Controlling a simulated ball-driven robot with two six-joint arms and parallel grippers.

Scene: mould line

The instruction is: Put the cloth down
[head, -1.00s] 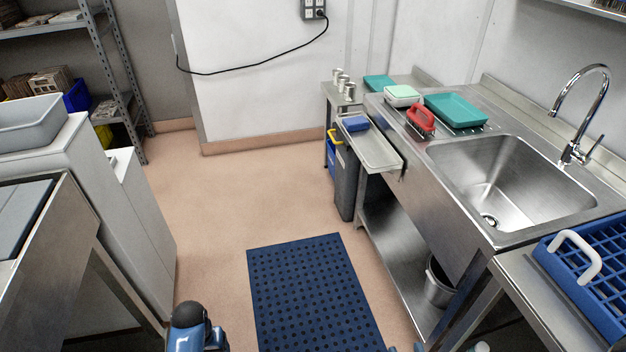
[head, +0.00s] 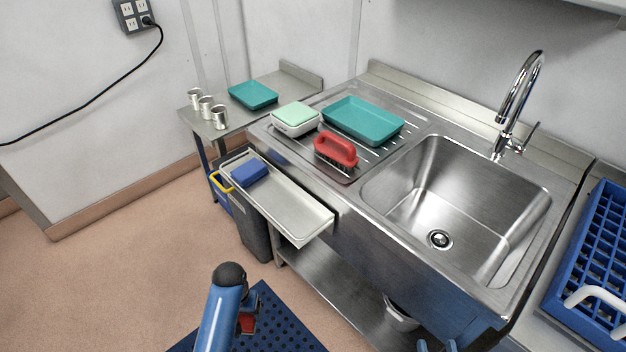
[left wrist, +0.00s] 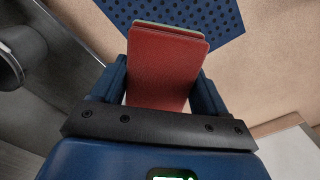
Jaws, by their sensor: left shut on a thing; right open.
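The tips of my right gripper (head: 437,346) show at the bottom edge, apart and empty.
A metal drip tray (head: 290,205) holding a blue block (head: 249,173) juts out from the sink counter. A red brush (head: 336,150), a green-topped box (head: 296,119) and a teal tray (head: 363,121) stand by the sink (head: 455,200). A blue rack (head: 597,270) is at right.

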